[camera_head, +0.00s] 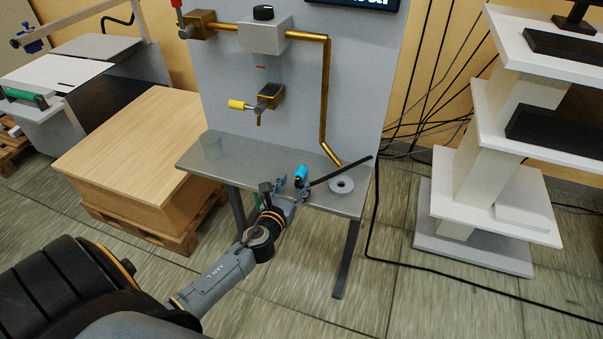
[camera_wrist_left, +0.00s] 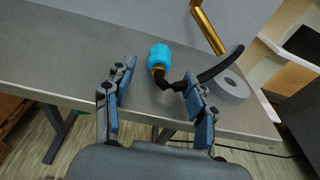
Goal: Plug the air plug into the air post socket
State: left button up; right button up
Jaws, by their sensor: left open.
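The air plug (camera_head: 301,173) has a bright cyan body, a brass collar and a black hose. It lies on the grey bench in front of the panel; in the left wrist view the cyan body (camera_wrist_left: 158,56) is at the top middle. My left gripper (camera_head: 289,188) is open over the bench's front edge. In the left wrist view its fingers (camera_wrist_left: 157,82) stand on either side of the plug's hose, with the cyan body just beyond the fingertips. A brass fitting with a yellow handle (camera_head: 258,102) is on the panel above; I cannot tell its socket opening clearly.
A bent brass pipe (camera_head: 325,100) runs down the panel. A wooden box (camera_head: 135,150) stands left, white shelves (camera_head: 480,180) right. Cables lie on the floor.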

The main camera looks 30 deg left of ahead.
aim_at(298, 176)
pick_arm(q)
jog(key=x, duration=0.5)
jog(key=shift+w+a+r, duration=0.1)
jog(key=shift+c, duration=0.2)
grip_shut()
jog(key=shift+r, duration=0.15)
